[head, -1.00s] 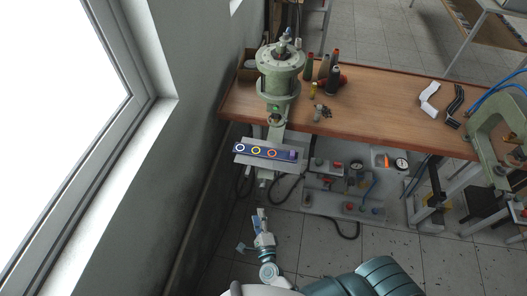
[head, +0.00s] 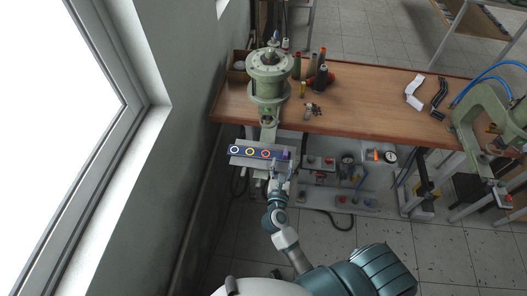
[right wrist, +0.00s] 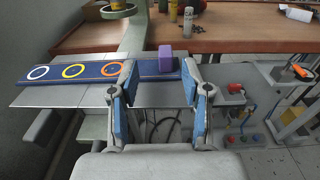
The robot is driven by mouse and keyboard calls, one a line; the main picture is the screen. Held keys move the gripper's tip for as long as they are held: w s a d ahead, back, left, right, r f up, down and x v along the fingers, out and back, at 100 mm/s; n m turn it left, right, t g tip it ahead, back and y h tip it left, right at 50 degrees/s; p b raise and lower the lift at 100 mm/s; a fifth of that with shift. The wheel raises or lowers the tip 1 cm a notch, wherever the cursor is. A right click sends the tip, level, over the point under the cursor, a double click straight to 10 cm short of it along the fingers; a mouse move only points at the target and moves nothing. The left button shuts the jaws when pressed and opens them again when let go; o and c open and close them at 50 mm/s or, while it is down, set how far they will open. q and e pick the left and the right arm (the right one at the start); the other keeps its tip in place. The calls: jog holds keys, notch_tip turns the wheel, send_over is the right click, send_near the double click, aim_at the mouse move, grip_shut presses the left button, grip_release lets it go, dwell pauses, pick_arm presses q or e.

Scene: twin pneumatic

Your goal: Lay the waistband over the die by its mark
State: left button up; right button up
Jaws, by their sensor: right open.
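A dark blue strip, which looks to be the waistband (head: 242,151), lies flat on a grey plate in front of the green press. It bears a white, a yellow and an orange ring; in the right wrist view the strip (right wrist: 52,78) runs left to right. A purple block (right wrist: 166,58) sits at its right end, also seen in the head view (head: 286,155). My right gripper (head: 282,166) is open at the strip's right end; in the right wrist view its fingers (right wrist: 157,76) stand either side of the block, apparently empty. I cannot make out the die. My left gripper is out of view.
The green press (head: 268,75) stands at the left end of the wooden bench (head: 365,98). Bottles (head: 321,76) stand beside it. White and black folded pieces (head: 414,90) lie further right. A second green press (head: 480,120) is at the right. Gauges and hoses are below the bench.

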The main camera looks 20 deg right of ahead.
aim_at(285, 156)
jog(key=x, duration=0.3)
jog(key=p+x, duration=0.1)
jog(key=x, duration=0.2)
jog(key=shift+s+d, duration=0.2)
jog(key=shift+d, duration=0.1)
jog(key=shift+w+d+f, duration=0.1)
jog(key=shift+w+d, duration=0.1)
jog(key=shift+a, duration=0.3)
grip_shut()
